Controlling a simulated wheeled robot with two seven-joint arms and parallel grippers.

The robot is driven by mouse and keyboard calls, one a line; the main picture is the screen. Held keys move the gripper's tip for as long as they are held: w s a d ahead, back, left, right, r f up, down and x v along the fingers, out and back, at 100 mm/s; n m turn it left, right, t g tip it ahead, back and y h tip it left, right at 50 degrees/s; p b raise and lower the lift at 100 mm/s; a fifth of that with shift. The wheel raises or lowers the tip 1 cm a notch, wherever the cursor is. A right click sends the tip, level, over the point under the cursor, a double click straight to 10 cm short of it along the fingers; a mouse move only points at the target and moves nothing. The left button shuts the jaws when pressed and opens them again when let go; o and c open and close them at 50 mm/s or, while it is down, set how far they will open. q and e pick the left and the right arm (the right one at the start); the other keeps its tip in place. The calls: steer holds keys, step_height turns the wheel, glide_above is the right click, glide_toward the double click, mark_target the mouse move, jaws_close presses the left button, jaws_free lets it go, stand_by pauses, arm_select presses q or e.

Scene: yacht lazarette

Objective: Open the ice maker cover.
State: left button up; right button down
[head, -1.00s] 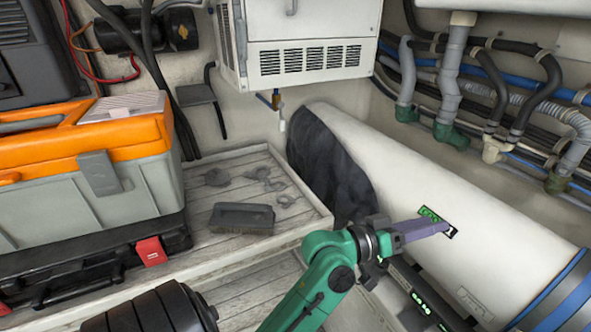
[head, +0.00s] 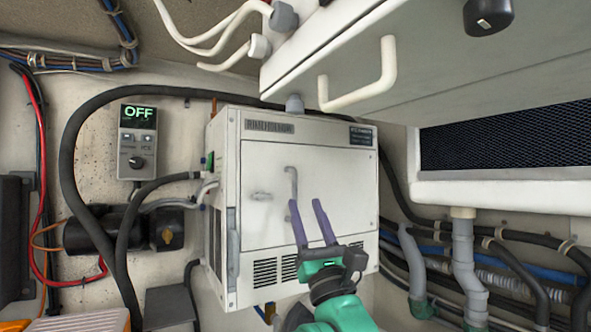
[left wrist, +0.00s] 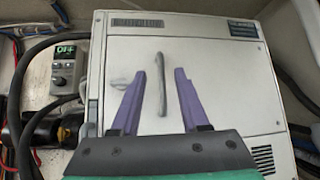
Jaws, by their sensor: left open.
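The ice maker (head: 229,262) is a white box on the back wall in the head view. Its flat front cover (head: 345,170) looks shut and carries a grey upright bar handle (head: 291,180). The cover (left wrist: 220,75) and handle (left wrist: 162,85) also fill the middle of the left wrist view. My left gripper (head: 306,202) is open, its two purple fingers pointing up at the cover. In the left wrist view the handle shows between the fingers (left wrist: 159,73); I cannot tell whether they reach it. The gripper hides part of the lower front. My right gripper is not in view.
A control box (head: 137,140) reading OFF hangs on the wall at left, with black hoses around it. A white cabinet with a pale handle (head: 388,75) overhangs at top right. Pipes (head: 463,260) run along the right. A small latch-like piece (head: 261,196) sits left of the handle.

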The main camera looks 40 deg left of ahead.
mark_target(295, 187)
arm_select(q)
steer(key=x, duration=0.2)
steer(key=p+x, duration=0.1)
steer(key=x, duration=0.1)
steer(key=f+p+x, duration=0.1)
steer(key=x, duration=0.1)
steer(key=shift+w+a, duration=0.3)
steer(key=shift+a, duration=0.15)
steer(key=x, duration=0.1)
steer(key=p+x, duration=0.1)
steer(key=shift+w+a, duration=0.2)
steer(key=shift+a, duration=0.3)
steer(key=shift+r, duration=0.3)
steer(key=shift+s+d, duration=0.1)
steer(key=shift+d, duration=0.1)
steer(key=shift+c, duration=0.3)
steer(key=shift+a+f, duration=0.1)
steer(key=shift+a, duration=0.1)
jaws_close()
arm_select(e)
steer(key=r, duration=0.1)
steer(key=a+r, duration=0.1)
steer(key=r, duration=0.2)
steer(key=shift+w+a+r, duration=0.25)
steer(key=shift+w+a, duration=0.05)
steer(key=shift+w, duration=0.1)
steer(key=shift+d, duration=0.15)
